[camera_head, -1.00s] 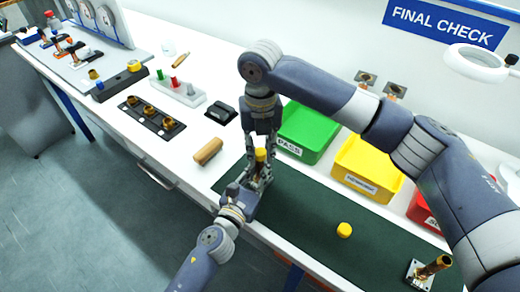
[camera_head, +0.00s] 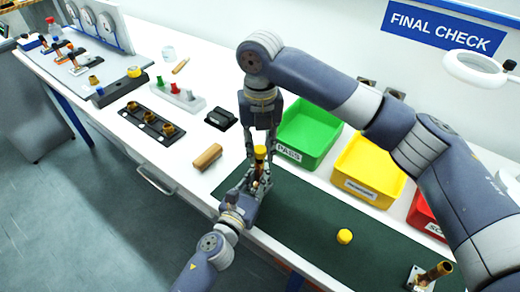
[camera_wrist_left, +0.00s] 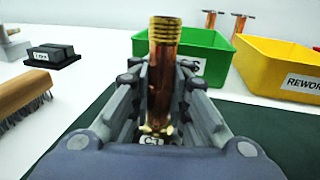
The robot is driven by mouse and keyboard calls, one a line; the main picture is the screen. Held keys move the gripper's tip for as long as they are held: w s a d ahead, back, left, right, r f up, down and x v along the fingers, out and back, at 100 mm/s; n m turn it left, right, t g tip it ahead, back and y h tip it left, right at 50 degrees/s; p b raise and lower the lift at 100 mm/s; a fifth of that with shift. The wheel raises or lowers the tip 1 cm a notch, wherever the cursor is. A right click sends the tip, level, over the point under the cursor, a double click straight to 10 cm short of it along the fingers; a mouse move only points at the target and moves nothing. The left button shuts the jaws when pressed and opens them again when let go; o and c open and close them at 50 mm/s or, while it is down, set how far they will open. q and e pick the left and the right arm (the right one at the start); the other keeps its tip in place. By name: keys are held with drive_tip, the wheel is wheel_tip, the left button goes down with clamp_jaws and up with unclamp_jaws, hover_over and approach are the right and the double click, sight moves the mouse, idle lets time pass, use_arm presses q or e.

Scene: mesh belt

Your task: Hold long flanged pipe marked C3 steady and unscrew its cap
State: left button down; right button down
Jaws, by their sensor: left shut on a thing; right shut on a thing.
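The long flanged pipe (camera_wrist_left: 163,75) is copper and upright, with bare brass threads at its top and a tag reading about "C3" at its base. My left gripper (camera_head: 256,184) is shut around it from the near side; it also shows in the left wrist view (camera_wrist_left: 158,100). My right gripper (camera_head: 261,148) points down from above and is shut on the yellow cap (camera_head: 260,152). The cap is above the pipe and outside the left wrist view, where the threaded end stands uncovered. In the head view the fingers hide much of the pipe.
The green mat (camera_head: 300,225) carries a loose yellow cap (camera_head: 344,236) and another flanged pipe (camera_head: 432,272) at the right. Green (camera_head: 309,132), yellow (camera_head: 368,170) and red (camera_head: 424,214) bins stand behind. A wooden brush (camera_head: 207,157) and a black block (camera_head: 221,117) lie left.

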wheel_tip(320, 180, up, 3)
drive_tip(key=shift+f, duration=0.2)
use_arm(q)
drive_tip(key=c, duration=1.4)
unclamp_jaws()
drive_tip(key=shift+c, duration=0.2)
drive_tip(key=shift+s, duration=0.1)
drive_tip(key=v, duration=1.2)
